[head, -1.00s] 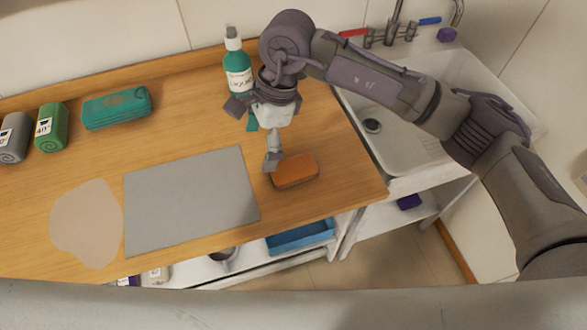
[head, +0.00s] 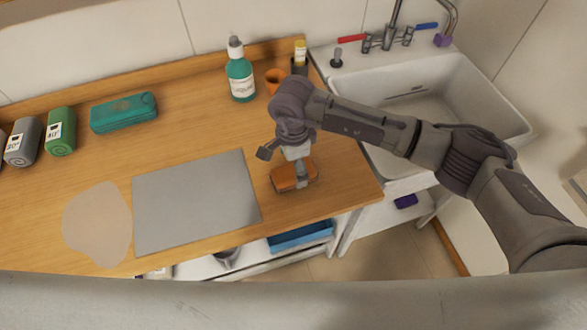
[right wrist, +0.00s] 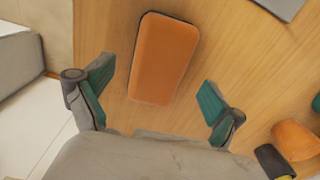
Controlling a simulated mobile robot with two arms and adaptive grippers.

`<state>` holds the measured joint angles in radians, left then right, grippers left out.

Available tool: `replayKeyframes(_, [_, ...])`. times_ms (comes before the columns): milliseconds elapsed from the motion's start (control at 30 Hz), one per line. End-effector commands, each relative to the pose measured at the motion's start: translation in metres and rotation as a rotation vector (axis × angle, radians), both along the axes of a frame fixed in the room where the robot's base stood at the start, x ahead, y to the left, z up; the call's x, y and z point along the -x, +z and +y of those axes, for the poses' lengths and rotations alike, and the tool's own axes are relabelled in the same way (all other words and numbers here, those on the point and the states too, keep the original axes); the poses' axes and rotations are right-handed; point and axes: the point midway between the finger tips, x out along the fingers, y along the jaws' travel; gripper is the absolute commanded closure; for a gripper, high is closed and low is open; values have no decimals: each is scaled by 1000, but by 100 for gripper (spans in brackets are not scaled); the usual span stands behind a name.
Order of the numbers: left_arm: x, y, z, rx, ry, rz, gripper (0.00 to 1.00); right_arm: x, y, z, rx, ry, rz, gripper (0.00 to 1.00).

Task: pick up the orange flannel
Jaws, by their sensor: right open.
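An orange oblong piece with rounded corners and a dark lower edge, which I take as the orange flannel (head: 284,184), lies on the wooden counter near its front right edge. In the right wrist view the orange flannel (right wrist: 162,55) lies flat ahead of the fingers. My right gripper (head: 284,165) is above it and partly covers it in the head view. In the right wrist view my right gripper (right wrist: 156,80) is open and empty, its fingers spread wider than the flannel's short side. My left gripper is not in view.
A grey mat (head: 195,203) lies left of the flannel. Rolled green (head: 61,132) and grey (head: 23,142) cloths and a teal case (head: 124,113) are farther left. A sink (head: 435,100) is right.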

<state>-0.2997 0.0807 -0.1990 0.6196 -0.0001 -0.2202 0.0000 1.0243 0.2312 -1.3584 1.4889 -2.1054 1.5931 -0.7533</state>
Motion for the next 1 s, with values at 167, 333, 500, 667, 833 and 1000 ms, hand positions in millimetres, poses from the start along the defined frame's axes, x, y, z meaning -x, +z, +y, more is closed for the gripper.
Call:
replayKeyframes(167, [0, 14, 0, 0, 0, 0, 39, 1, -20, -2, 1, -1, 3, 6])
replayKeyframes(333, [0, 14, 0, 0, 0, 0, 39, 0, -27, -2, 1, 1, 0, 6])
replayKeyframes(500, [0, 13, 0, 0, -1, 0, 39, 0, -27, -2, 0, 1, 0, 15])
replayKeyframes(667, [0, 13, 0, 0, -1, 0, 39, 0, -26, -1, 0, 0, 0, 41])
replayKeyframes(833, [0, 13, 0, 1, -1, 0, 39, 0, -26, -1, 0, 0, 0, 70])
replayKeyframes(1000, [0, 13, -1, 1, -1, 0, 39, 0, -26, -1, 0, 0, -1, 71])
